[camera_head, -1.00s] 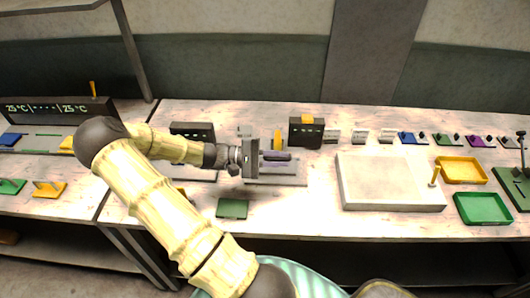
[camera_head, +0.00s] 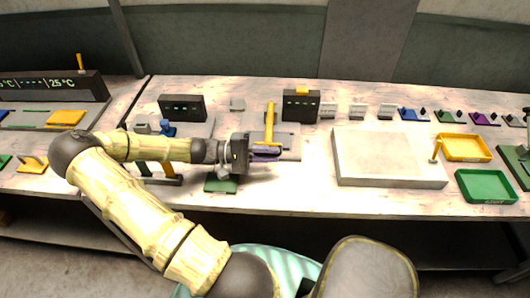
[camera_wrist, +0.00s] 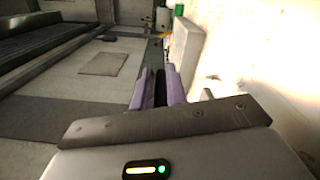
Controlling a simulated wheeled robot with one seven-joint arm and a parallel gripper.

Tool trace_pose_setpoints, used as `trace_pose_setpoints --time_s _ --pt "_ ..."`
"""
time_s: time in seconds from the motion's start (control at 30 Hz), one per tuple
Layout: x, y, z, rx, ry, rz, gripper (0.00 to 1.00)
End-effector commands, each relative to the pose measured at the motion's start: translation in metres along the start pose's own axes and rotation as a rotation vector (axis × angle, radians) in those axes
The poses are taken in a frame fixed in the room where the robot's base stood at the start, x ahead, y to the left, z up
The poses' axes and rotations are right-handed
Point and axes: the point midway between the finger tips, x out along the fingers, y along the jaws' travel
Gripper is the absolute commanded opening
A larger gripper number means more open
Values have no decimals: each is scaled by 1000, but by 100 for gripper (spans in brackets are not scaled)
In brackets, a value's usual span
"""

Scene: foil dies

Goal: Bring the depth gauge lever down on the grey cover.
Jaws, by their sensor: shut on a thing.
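A yellow upright lever (camera_head: 269,118) stands at the station with a small black box (camera_head: 300,107); I take it as the depth gauge lever. A grey plate (camera_head: 289,141) lies flat around its foot; I cannot tell whether this is the grey cover.
A green pad (camera_head: 221,184) lies just in front of my gripper. A large pale slab (camera_head: 385,157) stands to the right, then a yellow tray (camera_head: 464,148) and a green tray (camera_head: 486,187). Another black display box (camera_head: 182,107) stands at the left. The bench between gripper and slab is clear.

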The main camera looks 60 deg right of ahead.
Motion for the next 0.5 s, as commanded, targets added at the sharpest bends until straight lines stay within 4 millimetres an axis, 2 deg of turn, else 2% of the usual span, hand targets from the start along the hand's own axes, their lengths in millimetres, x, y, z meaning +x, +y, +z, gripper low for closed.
trace_pose_setpoints --time_s 0.27,0.3,0.4,0.5 --pt "-1 0 0 -1 2 2 0" --pt "-1 0 0 -1 2 2 16" --pt "-1 0 0 -1 2 2 34" --pt "-1 0 0 0 2 1 34"
